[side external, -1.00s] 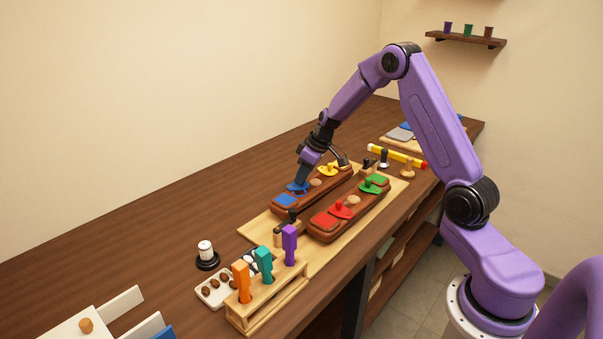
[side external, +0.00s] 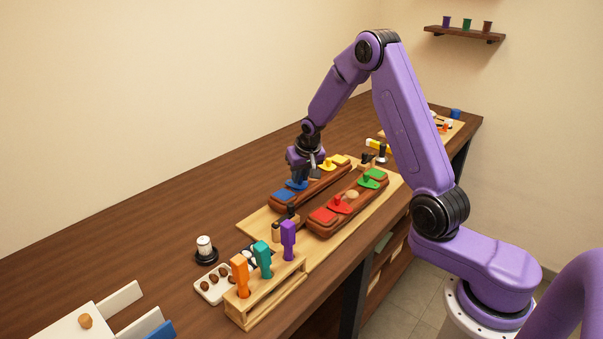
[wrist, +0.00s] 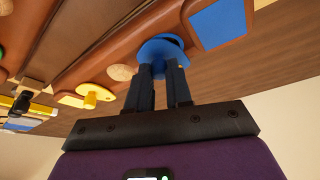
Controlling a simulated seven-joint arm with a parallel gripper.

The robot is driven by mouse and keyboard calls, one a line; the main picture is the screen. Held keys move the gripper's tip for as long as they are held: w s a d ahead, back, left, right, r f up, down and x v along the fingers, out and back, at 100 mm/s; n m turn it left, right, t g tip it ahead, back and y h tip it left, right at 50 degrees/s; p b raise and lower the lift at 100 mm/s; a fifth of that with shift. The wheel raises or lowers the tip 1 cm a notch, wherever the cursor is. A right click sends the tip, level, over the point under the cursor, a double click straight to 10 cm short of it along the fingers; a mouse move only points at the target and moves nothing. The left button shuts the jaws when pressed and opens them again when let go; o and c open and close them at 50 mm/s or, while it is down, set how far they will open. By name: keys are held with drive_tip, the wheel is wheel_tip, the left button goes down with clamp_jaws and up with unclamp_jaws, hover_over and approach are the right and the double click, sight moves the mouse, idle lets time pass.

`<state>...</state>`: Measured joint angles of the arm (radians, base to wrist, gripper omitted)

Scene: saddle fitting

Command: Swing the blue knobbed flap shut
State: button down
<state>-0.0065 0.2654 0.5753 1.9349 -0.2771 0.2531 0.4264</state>
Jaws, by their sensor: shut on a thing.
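The blue knobbed flap (wrist: 160,50) sits on the rear reddish-brown block, beside a blue square pad (wrist: 217,22). A dark gap shows at the flap's edge in the wrist view. My gripper (wrist: 160,76) has its two dark fingers closed about the flap's knob, which is mostly hidden between them. In the side view my gripper (side external: 298,177) comes down from above onto the blue flap (side external: 296,186), hiding much of it. How far the flap is swung is hard to tell.
On the same block are a yellow flap (side external: 327,165) and a round tan disc (wrist: 120,72). A front block carries a red flap (side external: 338,206) and a green flap (side external: 367,182). A rack of coloured handles (side external: 262,293) stands nearer the camera.

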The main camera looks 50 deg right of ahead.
drive_tip(key=shift+a+m+g+h, duration=0.25)
drive_tip(key=shift+a+m+h, duration=0.1)
drive_tip(key=shift+m, duration=0.6)
drive_tip(key=shift+a+m+g+h, duration=0.25)
drive_tip(key=shift+a+m, duration=0.05)
drive_tip(key=shift+m, duration=0.65)
drive_tip(key=shift+a, duration=0.1)
drive_tip(key=c, duration=1.1)
unclamp_jaws()
drive_tip(key=shift+o, duration=0.2)
drive_tip(key=v, duration=1.7)
drive_tip(key=shift+r, duration=0.2)
drive_tip(key=shift+a, duration=0.1)
